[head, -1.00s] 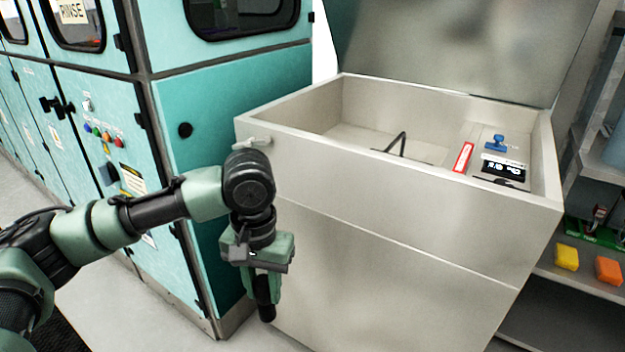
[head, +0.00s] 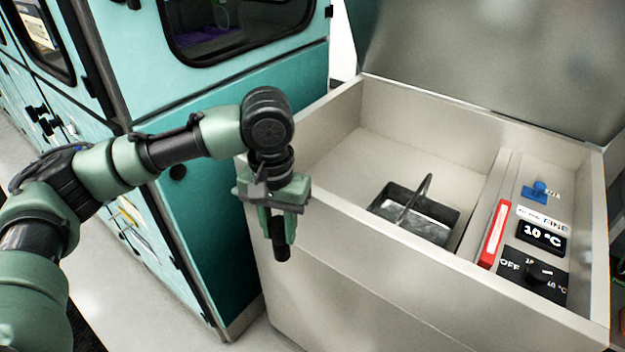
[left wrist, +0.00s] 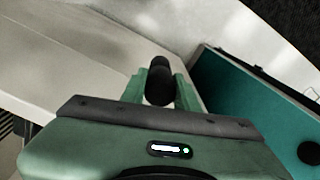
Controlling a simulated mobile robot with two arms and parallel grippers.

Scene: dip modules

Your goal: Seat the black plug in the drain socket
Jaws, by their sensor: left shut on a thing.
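The black plug (head: 281,248) is a short dark cylinder in my left gripper (head: 275,222), pointing down beside the front left corner of the bath cabinet. In the left wrist view the plug (left wrist: 159,68) sits between the two green fingers of the left gripper (left wrist: 160,92), which are shut on it. The gripper is in front of the cabinet's outer wall in the head view; I cannot tell the gap between them. I cannot make out the drain socket in any view now. My right gripper is not in view.
The open beige bath cabinet (head: 345,255) holds a dark basket (head: 385,208) with a raised handle. Its right side has a red strip (head: 495,234), a blue knob (head: 539,187), a display (head: 541,236) and a black dial (head: 540,271). A teal machine (head: 235,110) stands behind my left arm.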

